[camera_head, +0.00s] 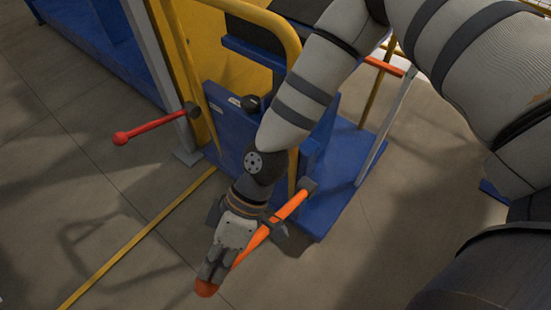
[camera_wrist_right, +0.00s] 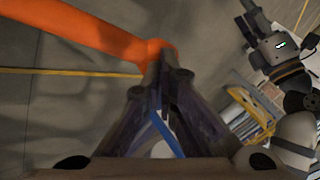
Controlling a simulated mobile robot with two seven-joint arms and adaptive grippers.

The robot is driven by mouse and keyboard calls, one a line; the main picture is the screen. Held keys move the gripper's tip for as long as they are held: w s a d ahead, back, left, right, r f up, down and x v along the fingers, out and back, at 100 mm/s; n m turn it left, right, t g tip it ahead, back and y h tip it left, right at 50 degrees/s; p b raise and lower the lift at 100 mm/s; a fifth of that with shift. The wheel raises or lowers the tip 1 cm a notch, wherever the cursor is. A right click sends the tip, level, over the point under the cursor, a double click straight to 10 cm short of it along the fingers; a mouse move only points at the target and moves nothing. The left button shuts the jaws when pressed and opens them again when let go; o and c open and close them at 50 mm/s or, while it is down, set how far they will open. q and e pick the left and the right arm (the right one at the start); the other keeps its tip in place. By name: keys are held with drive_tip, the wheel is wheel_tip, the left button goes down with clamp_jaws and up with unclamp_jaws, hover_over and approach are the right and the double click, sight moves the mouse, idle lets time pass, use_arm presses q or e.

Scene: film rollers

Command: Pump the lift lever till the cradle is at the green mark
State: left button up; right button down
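An orange lever (camera_head: 292,205) slants down and left from a dark pivot on a blue wheeled-looking frame (camera_head: 335,165) to a rounded red-orange end. My right gripper (camera_head: 213,270) is at the lever's lower end, with its fingers close together against it. In the right wrist view the fingertips (camera_wrist_right: 167,62) meet at the orange bar (camera_wrist_right: 95,38) and appear to pinch its end. I cannot make out the cradle for certain; my arm covers part of the frame. No green mark shows.
A red lever (camera_head: 150,130) with a round knob sticks out left from a yellow post (camera_head: 195,85). A yellow tube rail (camera_head: 293,40) rises behind my forearm. A yellow floor line (camera_head: 135,242) crosses the grey floor. The floor at lower left is clear.

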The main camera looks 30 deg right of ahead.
drive_tip(key=shift+f, duration=0.1)
drive_tip(key=f+b, duration=0.1)
drive_tip(key=f, duration=0.1)
drive_tip(key=a+f, duration=0.1)
drive_tip(key=f, duration=0.1)
drive_tip(key=f+b, duration=0.1)
drive_tip(key=f, duration=0.1)
drive_tip(key=shift+s+a+b, duration=0.2)
drive_tip(key=shift+s+b, duration=0.1)
drive_tip(key=shift+s, duration=0.1)
drive_tip(key=shift+w+r, duration=0.1)
drive_tip(key=shift+r, duration=0.15)
use_arm(q)
drive_tip(key=w+r+t+p, duration=0.1)
drive_tip(key=w+r+p, duration=0.4)
drive_tip(key=p, duration=0.1)
drive_tip(key=shift+t+p, duration=0.35)
drive_tip(key=shift+t, duration=0.05)
use_arm(e)
drive_tip(key=w+d+r, duration=0.1)
drive_tip(key=d+r, duration=0.3)
drive_tip(key=r, duration=0.4)
drive_tip(key=w+d+r, duration=0.2)
drive_tip(key=d+r, duration=0.2)
drive_tip(key=r, duration=0.5)
drive_tip(key=shift+d+r, duration=0.15)
drive_tip(key=shift+d, duration=0.05)
use_arm(q)
drive_tip(key=shift+s+f, duration=0.1)
